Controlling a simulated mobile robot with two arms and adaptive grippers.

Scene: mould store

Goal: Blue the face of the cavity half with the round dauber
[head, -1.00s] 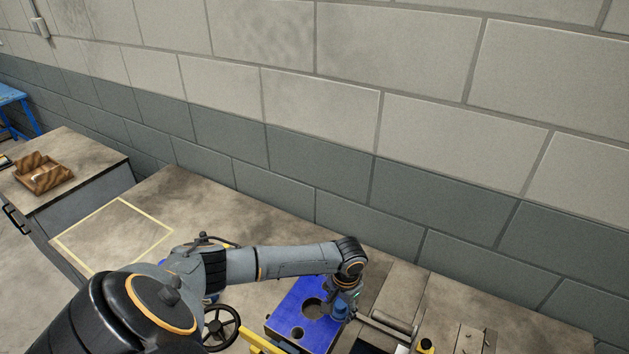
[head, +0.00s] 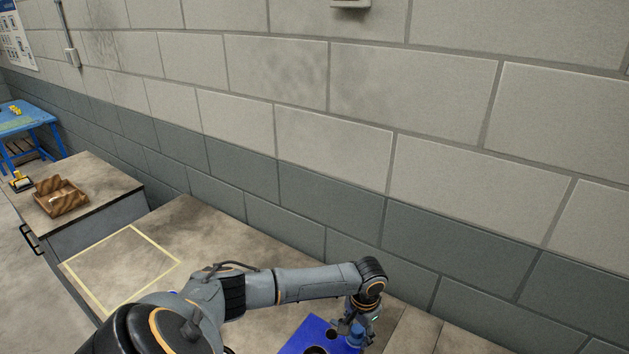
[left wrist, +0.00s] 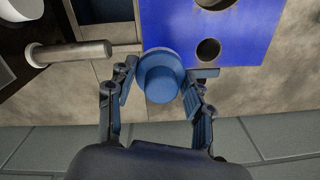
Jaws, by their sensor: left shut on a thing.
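The cavity half (head: 309,328) lies on the bench at the bottom of the head view. The part of its face that shows is bright blue, with dark round holes, and its near part is cut off by the frame. My left gripper (head: 358,330) is above its right side. In the left wrist view my left gripper (left wrist: 160,88) is shut on the round dauber (left wrist: 160,77), a blue cylinder, at the edge of the cavity half (left wrist: 256,22). I cannot tell whether dauber and face touch. My right gripper is out of view.
A grey rod with a thick end (left wrist: 72,52) lies left of the dauber in the wrist view. A taped rectangle (head: 122,268) on the bench is empty. A brown open box (head: 62,197) stands on the left cabinet. A block wall (head: 300,190) runs behind.

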